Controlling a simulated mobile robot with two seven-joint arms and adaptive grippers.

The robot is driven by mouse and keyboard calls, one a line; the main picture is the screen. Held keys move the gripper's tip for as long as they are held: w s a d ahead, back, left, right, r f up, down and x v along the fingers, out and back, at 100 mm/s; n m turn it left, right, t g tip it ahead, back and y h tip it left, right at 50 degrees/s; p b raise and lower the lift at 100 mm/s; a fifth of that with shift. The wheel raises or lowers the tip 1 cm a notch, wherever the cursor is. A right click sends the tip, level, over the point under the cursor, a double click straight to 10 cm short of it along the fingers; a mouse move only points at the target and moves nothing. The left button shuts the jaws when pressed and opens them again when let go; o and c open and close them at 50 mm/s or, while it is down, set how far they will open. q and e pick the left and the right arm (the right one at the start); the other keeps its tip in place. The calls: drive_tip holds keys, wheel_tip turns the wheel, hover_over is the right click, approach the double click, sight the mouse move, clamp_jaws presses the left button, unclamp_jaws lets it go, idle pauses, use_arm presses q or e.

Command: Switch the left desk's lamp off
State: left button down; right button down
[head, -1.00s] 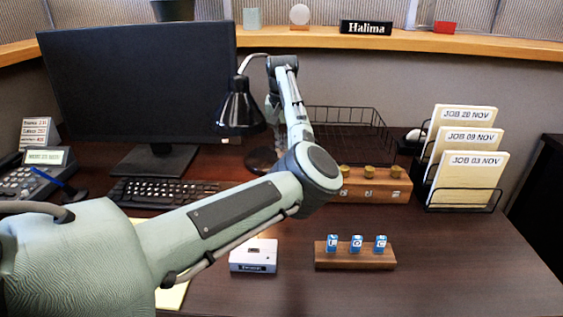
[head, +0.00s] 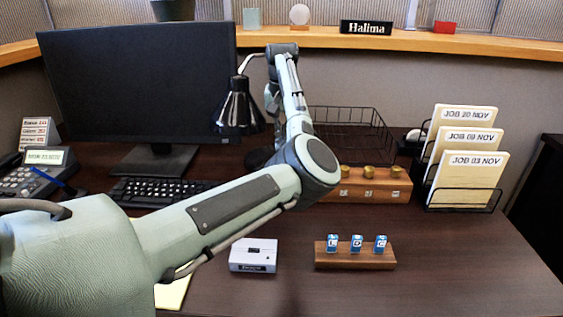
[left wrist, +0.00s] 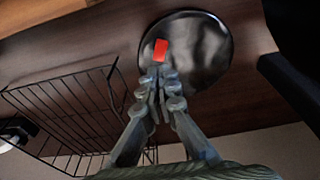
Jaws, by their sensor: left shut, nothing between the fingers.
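The black desk lamp (head: 238,110) stands right of the monitor, its shade hanging from a curved neck. Its round base (head: 254,158) is partly behind my arm in the head view. In the left wrist view, the glossy base (left wrist: 205,55) carries a red switch (left wrist: 160,50). My left gripper (left wrist: 157,72) is shut and empty, its fingertips right by the red switch; I cannot tell if they touch it. In the head view the left gripper (head: 272,103) points down behind the lamp shade, partly hidden. Whether the lamp is lit is unclear. My right gripper is not in view.
A black wire basket (head: 350,130) stands right of the lamp, also near the gripper in the wrist view (left wrist: 60,120). The monitor (head: 140,85) is to the left. A wooden block with brass knobs (head: 365,188) and a white box (head: 253,256) are in front.

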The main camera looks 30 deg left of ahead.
use_arm(q)
drive_tip(key=shift+r, duration=1.85)
